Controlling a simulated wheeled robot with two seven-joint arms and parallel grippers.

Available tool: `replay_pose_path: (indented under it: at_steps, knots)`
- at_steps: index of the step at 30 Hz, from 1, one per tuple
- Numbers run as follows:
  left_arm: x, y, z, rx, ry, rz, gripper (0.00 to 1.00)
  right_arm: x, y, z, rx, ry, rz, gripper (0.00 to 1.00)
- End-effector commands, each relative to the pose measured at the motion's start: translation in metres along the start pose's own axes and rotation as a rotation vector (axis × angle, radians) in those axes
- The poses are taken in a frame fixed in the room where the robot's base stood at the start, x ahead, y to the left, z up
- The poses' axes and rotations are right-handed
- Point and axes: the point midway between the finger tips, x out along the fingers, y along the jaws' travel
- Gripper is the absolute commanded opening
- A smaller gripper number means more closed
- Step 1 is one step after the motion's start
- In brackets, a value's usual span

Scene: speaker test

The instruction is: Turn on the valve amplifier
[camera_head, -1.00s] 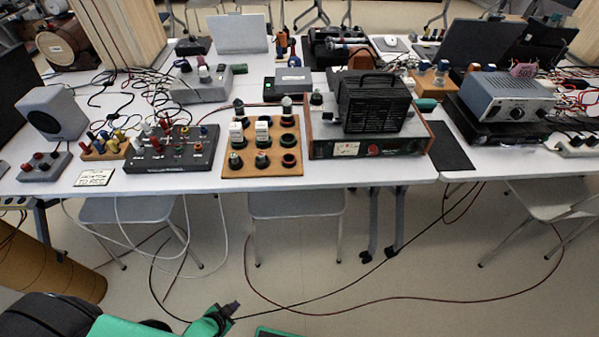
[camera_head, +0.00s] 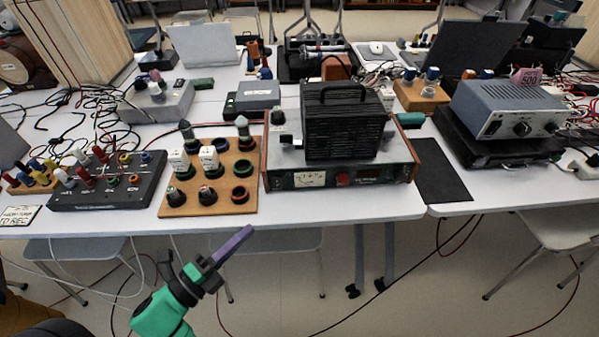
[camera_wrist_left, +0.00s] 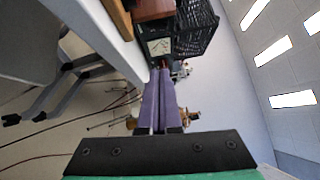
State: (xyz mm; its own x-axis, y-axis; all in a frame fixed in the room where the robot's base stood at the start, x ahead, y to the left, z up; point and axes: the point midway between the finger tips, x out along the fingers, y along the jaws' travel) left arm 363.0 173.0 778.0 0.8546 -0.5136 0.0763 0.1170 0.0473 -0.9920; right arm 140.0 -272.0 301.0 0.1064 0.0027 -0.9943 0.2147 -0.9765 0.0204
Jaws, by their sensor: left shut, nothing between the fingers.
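The valve amplifier (camera_head: 390,172) stands on the white table, right of centre in the head view. It has wooden side panels, a black ribbed cage on top, a pale meter and a red part on its front. My left gripper (camera_head: 243,235) is shut and empty, its purple fingers together. It is in front of the table edge, below and left of the amplifier front, apart from it. The left wrist view shows the fingers (camera_wrist_left: 160,75) pointing toward the amplifier's front, with the meter (camera_wrist_left: 160,46) just beyond the tips. My right gripper is not in view.
A wooden board with knobs and sockets (camera_head: 217,205) lies left of the amplifier, with a dark control box (camera_head: 100,195) further left. A black mat (camera_head: 440,175) and a grey-blue instrument (camera_head: 505,105) are to the right. Chairs stand under the white table (camera_head: 340,210).

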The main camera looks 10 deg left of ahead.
Motion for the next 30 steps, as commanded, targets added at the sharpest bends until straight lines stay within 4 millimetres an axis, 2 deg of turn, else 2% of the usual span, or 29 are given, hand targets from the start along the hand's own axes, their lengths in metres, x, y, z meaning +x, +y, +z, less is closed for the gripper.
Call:
replay_pose_path:
  at_steps: [1, 3, 5, 9, 13, 17, 21, 26, 30]
  knots:
    - [-0.001, 0.0, 0.0, 0.004, 0.002, 0.0, 0.0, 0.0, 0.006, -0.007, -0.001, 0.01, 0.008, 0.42]
    - [-0.001, -0.001, 0.0, 0.004, 0.002, 0.0, 0.0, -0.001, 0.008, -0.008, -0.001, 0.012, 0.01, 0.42]
    - [0.0, -0.001, 0.0, 0.003, 0.001, 0.0, 0.0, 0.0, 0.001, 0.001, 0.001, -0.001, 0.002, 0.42]
    - [0.0, -0.001, 0.0, 0.001, 0.001, 0.0, 0.0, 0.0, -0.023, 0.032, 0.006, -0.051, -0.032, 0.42]
    - [0.01, -0.002, 0.001, 0.002, 0.0, -0.002, 0.0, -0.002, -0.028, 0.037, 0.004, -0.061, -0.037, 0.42]
    - [0.033, -0.003, 0.001, 0.0, 0.0, -0.004, 0.0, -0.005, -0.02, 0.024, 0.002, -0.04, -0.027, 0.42]
    - [0.064, -0.003, 0.001, 0.001, 0.0, -0.004, 0.0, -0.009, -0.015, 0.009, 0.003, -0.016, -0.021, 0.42]
    - [0.1, -0.003, 0.001, 0.0, 0.0, -0.003, 0.0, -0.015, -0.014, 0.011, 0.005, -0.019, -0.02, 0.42]
    - [0.118, -0.003, 0.018, 0.003, 0.0, 0.0, 0.0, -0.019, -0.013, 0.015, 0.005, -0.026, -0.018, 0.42]
